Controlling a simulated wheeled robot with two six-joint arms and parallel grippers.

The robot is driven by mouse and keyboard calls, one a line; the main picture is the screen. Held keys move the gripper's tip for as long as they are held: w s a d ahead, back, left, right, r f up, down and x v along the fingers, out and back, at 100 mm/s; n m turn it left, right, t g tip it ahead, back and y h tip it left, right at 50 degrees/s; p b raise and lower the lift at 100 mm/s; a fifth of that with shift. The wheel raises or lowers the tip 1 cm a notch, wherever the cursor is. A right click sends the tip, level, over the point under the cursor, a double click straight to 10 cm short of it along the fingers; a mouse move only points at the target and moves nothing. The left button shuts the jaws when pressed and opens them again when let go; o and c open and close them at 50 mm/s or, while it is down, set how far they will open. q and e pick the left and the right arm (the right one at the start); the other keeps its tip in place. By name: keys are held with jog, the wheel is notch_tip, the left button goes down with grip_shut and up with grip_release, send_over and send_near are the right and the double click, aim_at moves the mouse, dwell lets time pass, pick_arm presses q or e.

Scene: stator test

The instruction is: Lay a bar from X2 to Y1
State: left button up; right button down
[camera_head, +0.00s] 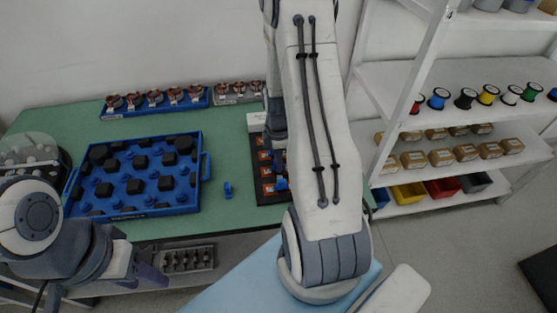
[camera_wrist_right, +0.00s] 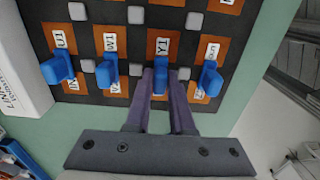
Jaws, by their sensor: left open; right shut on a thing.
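The dark terminal board with orange squares (camera_head: 271,199) lies on the green table, partly hidden by my right arm. In the right wrist view its labels (camera_wrist_right: 163,45) include U1, W1 and Y1; I cannot read an X2 label. Several blue pieces stand on the board, one by U1 (camera_wrist_right: 57,68), one by W1 (camera_wrist_right: 107,73) and one to the right (camera_wrist_right: 208,80). My right gripper (camera_wrist_right: 160,80) is shut on the blue bar (camera_wrist_right: 160,88) just below the Y1 label; whether the bar is seated is unclear. My left gripper (camera_head: 152,277) is open, at the table's front edge.
A blue tray (camera_head: 203,168) with dark parts is on the table. A small blue piece (camera_head: 228,190) lies between tray and board. Wound stators stand in a blue rack (camera_head: 155,108) and a grey rack at the back. Shelves (camera_head: 400,80) with spools and boxes stand to the right.

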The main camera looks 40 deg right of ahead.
jog(key=shift+f, duration=0.15)
jog(key=c, duration=0.7)
grip_release()
notch_tip(320, 180, up, 10)
jog(key=shift+r, duration=0.25)
